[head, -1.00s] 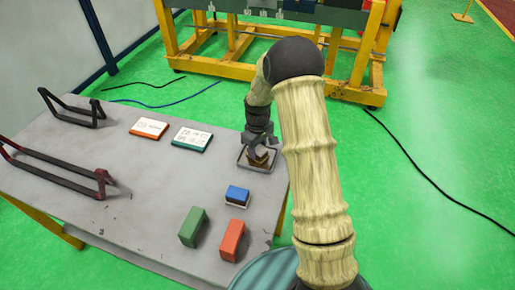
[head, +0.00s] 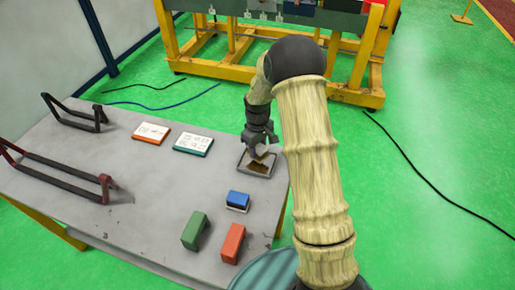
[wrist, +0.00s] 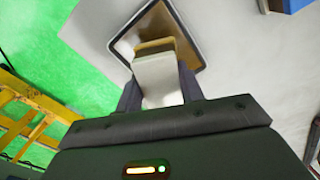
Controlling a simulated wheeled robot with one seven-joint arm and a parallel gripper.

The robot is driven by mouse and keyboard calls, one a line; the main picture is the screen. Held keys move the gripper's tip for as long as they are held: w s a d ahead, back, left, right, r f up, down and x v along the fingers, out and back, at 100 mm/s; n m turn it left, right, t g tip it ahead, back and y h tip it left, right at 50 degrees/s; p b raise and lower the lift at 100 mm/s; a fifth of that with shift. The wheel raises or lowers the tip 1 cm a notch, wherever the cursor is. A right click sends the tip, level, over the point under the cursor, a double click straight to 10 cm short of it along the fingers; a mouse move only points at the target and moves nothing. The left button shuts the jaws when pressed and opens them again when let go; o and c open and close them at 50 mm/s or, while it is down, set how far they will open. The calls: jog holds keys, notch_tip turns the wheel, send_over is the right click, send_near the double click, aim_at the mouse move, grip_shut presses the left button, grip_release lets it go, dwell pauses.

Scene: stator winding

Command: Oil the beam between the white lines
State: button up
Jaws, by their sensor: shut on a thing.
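My gripper (head: 258,140) is shut on a pale block with a tan pad (wrist: 156,72), like a brush or sponge. It holds the block over a shallow metal tray (head: 267,169) at the right edge of the table. The tray (wrist: 184,25) has a brown, shiny bottom in the wrist view. I cannot tell whether the pad touches the tray. The beam (head: 325,17) is the dark grey-green bar on the yellow frame at the back.
The grey table (head: 140,200) carries a blue block (head: 238,199), a green block (head: 195,230), a red block (head: 232,243), two flat labelled boxes (head: 193,143) and dark handle-like frames (head: 60,170). Cables lie on the green floor.

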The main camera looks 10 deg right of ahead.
aim_at(257, 146)
jog(key=shift+r+p, duration=1.15)
jog(key=shift+r, duration=0.65)
notch_tip(257, 146, up, 10)
jog(key=p, duration=1)
